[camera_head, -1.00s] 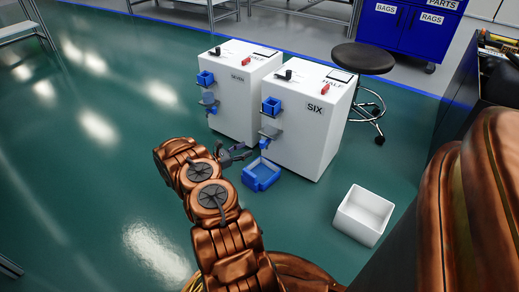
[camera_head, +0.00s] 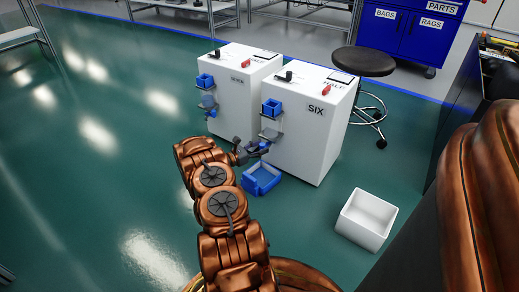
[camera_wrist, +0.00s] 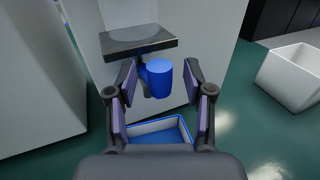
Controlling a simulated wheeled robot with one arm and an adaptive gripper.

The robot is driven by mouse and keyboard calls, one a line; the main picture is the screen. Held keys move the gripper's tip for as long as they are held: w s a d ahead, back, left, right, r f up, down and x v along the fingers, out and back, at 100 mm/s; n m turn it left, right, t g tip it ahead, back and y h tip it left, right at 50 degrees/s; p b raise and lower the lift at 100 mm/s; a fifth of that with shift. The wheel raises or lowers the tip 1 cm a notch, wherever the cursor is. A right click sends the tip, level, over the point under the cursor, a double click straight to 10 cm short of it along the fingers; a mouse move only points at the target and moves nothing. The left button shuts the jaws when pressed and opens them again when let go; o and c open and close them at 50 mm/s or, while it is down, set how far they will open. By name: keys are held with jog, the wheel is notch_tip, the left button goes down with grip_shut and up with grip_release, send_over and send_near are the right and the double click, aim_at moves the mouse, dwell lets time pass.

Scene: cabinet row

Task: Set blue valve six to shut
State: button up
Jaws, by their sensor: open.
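The white cabinet labelled SIX (camera_head: 307,135) stands right of my gripper (camera_head: 252,150) in the head view. A blue box-shaped part (camera_head: 271,107) sits high on its left face, above a bracket. Lower on that face, my gripper partly hides what is there. In the wrist view, a blue cylinder (camera_wrist: 159,78) on a grey stem sits under a dark shelf (camera_wrist: 138,43). My gripper (camera_wrist: 161,84) is open, with one purple-padded finger on each side of the cylinder. The valve's setting is not clear.
A second white cabinet (camera_head: 237,100) with similar blue parts stands to the left. A blue open bin (camera_head: 262,179) lies on the floor below my gripper. A white open box (camera_head: 366,218) and a black stool (camera_head: 362,62) are to the right. The floor at left is clear.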

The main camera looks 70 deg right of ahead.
grip_shut()
dwell(0.3)
jog(key=shift+s, duration=0.1)
jog(key=s+d+n+t+h+b, duration=0.1)
jog(key=s+d+n+t, duration=0.1)
jog(key=s+n+t, duration=0.4)
jog(key=shift+n+t, duration=2.8)
jog(key=shift+t, duration=2.9)
jog(key=shift+s+d+r+n+t, duration=0.1)
jog(key=shift+n+t, duration=0.3)
jog(key=shift+t, duration=0.1)
